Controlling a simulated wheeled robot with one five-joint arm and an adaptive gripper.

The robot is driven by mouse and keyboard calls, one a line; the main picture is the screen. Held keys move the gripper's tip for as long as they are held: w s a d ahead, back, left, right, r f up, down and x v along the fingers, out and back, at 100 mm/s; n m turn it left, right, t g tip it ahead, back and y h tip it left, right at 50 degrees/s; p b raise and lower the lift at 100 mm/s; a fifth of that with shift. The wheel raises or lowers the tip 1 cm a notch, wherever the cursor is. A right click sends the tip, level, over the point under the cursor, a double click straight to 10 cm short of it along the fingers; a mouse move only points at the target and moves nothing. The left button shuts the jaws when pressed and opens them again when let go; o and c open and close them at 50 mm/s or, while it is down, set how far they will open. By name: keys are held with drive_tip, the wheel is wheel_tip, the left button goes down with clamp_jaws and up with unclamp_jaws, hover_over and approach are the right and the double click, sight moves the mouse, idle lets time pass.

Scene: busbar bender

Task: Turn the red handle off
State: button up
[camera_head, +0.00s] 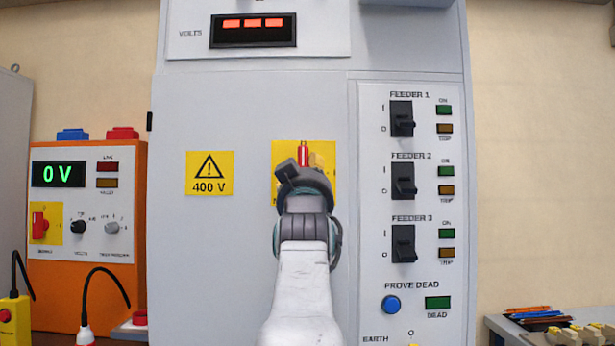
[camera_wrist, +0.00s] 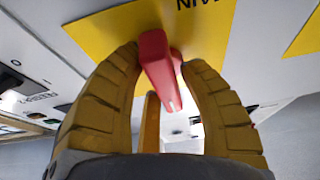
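The red handle (camera_head: 304,152) stands upright on a yellow plate (camera_head: 282,160) in the middle of the grey cabinet front. In the wrist view the red handle (camera_wrist: 158,68) lies between the two yellow ribbed fingers of my gripper (camera_wrist: 163,60). The fingers stand apart, one on each side of it, with gaps showing along the handle's lower part. Whether a fingertip touches the handle I cannot tell. In the head view my gripper (camera_head: 306,170) and arm hide the handle's lower part and much of the plate.
Feeder switches (camera_head: 402,180) and a blue button (camera_head: 391,305) are on the panel to the right. A 400 V warning sign (camera_head: 210,173) is on the left. An orange tester (camera_head: 87,215) with its own red knob (camera_head: 39,222) stands farther left. A tray of tools (camera_head: 545,325) is at lower right.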

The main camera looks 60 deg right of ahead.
drive_tip(key=o, duration=0.4)
drive_tip(key=shift+c, duration=0.2)
drive_tip(key=v, duration=1.2)
drive_tip(key=shift+r, duration=0.15)
idle(0.4)
